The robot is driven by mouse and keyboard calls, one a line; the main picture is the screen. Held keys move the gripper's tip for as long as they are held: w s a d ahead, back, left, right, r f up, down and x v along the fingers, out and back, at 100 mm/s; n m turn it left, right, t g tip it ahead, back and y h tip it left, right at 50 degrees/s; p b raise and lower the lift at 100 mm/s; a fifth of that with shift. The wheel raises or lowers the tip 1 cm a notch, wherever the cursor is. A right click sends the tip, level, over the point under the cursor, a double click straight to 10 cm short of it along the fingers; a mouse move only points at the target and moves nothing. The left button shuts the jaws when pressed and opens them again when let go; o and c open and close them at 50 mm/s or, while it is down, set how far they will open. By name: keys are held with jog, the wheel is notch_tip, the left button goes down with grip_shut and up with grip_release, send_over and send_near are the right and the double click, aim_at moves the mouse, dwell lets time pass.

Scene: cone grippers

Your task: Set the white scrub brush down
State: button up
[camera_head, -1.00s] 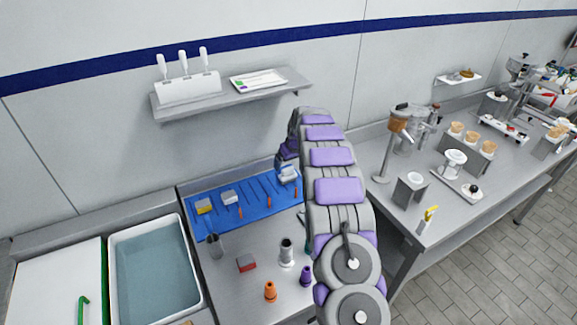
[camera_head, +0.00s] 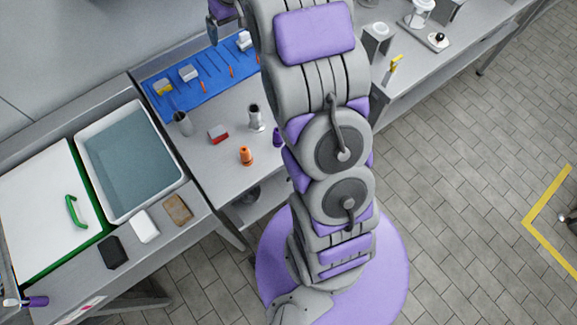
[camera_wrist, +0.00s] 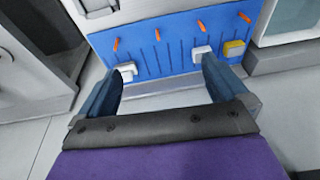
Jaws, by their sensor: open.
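A white brush-like block (camera_head: 244,41) lies at the right end of the blue mat (camera_head: 215,72) in the head view. A second white-grey block (camera_head: 188,73) lies farther left on the mat. In the wrist view, one white block (camera_wrist: 127,70) shows by the left fingertip and another (camera_wrist: 203,52) beyond the right fingertip. I cannot tell for sure which is the scrub brush. My gripper (camera_wrist: 162,72) is open, with nothing between its blue fingers, above the mat's edge. In the head view, it is partly cut off at the top.
A yellow-topped block (camera_head: 163,87) and several orange-tipped tools lie on the mat. A grey cup (camera_head: 182,123), red block (camera_head: 218,133), silver cylinder (camera_head: 257,117), orange cone (camera_head: 246,155) and purple cone (camera_head: 278,137) stand in front. A water basin (camera_head: 130,165) is at left.

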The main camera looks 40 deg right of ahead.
jog(key=s+a+r+g, duration=0.1)
jog(key=s+a+r, duration=0.15)
jog(key=s, duration=0.55)
jog(key=s+a+r+g, duration=0.1)
jog(key=s+a, duration=0.3)
jog(key=s, duration=0.4)
jog(key=s+a+r, duration=0.2)
jog(key=s+a, duration=0.1)
jog(key=s, duration=0.5)
jog(key=s+a+f+g, duration=0.2)
jog(key=s, duration=1.8)
jog(key=shift+s+a+h, duration=0.2)
jog(key=shift+s+h, duration=0.1)
